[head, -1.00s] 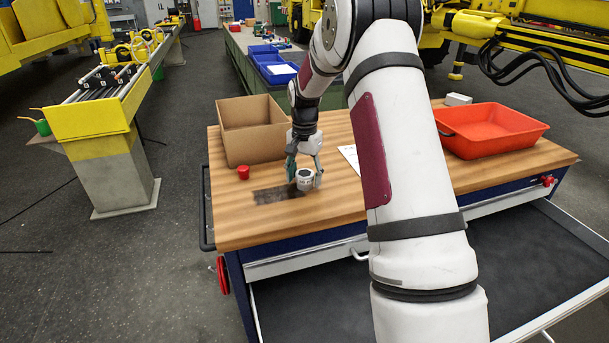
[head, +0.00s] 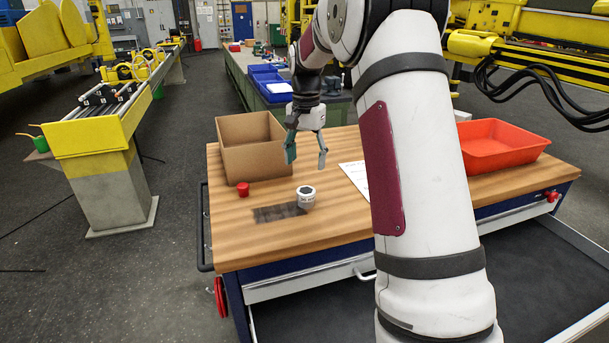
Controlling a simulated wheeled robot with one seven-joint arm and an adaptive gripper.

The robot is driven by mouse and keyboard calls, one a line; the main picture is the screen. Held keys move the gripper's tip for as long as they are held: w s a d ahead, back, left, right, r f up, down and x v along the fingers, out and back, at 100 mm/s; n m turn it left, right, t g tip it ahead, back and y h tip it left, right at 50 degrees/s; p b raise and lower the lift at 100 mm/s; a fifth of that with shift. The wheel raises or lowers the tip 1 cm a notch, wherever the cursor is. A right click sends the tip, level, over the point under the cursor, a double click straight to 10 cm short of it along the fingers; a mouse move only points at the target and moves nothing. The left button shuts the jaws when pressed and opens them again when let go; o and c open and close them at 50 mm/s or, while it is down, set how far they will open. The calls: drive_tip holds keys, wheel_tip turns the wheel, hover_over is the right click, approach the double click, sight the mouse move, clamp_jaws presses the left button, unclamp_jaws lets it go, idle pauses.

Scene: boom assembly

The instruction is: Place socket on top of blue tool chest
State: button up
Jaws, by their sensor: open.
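The socket (head: 306,197), a short silver-white cylinder with a dark opening on top, stands upright on the wooden top of the blue tool chest (head: 345,222). It sits at the right end of a dark patch on the wood. My gripper (head: 306,164) is open and empty, above and behind the socket and apart from it. Its two fingers point down and are spread wide.
A cardboard box (head: 249,156) and a small red cap (head: 243,189) are left of the socket. A white paper sheet (head: 354,178) lies to the right, partly behind my arm. A red tray (head: 497,145) stands farther right. A chest drawer (head: 430,310) is open in front.

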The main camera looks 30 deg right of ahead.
drive_tip(key=s+a+r+n+t, duration=0.2)
drive_tip(key=s+a+r+n, duration=0.3)
drive_tip(key=s+a+r, duration=0.65)
drive_tip(key=s+a+f+n+t, duration=0.1)
drive_tip(key=s+a, duration=0.4)
drive_tip(key=s, duration=0.5)
drive_tip(key=s+a+f+n+t, duration=0.2)
drive_tip(key=s+a+n, duration=0.3)
drive_tip(key=s, duration=0.4)
drive_tip(key=shift+s+a+f+n, duration=0.15)
drive_tip(key=shift+s+f+n, duration=0.2)
drive_tip(key=shift+n, duration=0.25)
drive_tip(key=shift+c, duration=0.6)
